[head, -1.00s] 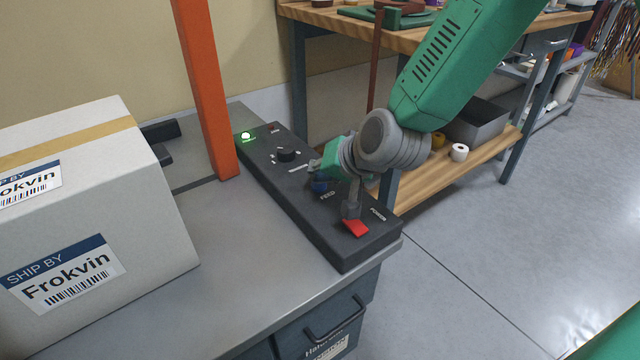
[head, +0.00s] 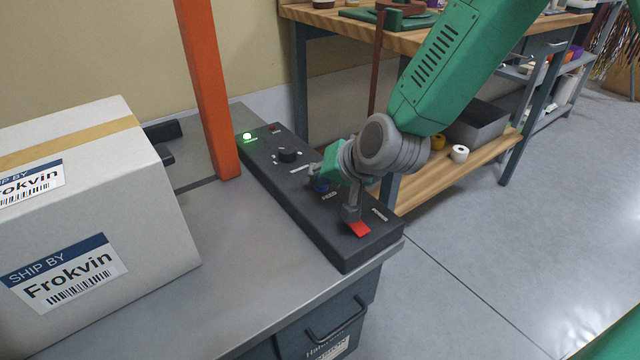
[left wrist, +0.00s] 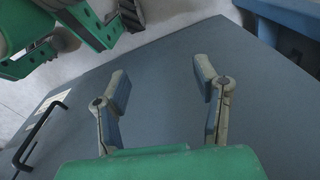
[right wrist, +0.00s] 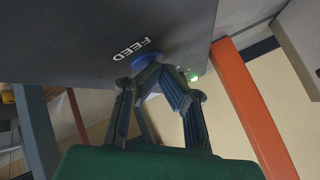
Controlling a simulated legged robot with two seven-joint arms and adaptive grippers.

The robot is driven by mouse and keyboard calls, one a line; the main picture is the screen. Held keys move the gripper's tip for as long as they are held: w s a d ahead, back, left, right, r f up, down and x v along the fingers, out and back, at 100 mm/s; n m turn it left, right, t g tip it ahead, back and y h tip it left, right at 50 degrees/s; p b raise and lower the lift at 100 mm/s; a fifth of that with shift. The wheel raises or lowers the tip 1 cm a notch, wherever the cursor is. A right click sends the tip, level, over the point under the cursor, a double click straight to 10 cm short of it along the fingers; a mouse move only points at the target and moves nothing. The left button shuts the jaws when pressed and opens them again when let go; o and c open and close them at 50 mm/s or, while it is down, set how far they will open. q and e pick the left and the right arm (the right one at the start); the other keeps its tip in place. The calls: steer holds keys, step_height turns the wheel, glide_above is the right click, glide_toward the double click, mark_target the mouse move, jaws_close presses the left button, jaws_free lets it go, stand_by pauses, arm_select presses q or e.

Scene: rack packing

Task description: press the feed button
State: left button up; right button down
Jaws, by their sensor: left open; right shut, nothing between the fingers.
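The black control panel (head: 270,180) lies along the edge of the grey table. Its blue feed button (head: 321,187) sits beside the FEED label, partly hidden by my right gripper (head: 316,174). In the right wrist view the button (right wrist: 152,59) shows just beyond the closed fingertips (right wrist: 158,72). The tips overlap its edge in the picture; I cannot tell if they press it. My right gripper is shut and empty. My left gripper (left wrist: 162,84) is open and empty in the left wrist view, in front of a grey-blue surface.
A red power switch (head: 359,229), a black knob (head: 287,155) and a lit green lamp (head: 247,136) are on the panel. An orange post (head: 208,90) stands beside it. A cardboard box (head: 110,210) is at left. The tabletop between is clear.

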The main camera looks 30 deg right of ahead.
steer(key=shift+d+r+p, duration=0.15)
steer(key=shift+r+p, duration=0.65)
step_height(320, 180, up, 5)
steer(key=p, duration=0.5)
steer(key=shift+r, duration=0.1)
stand_by(0.6)
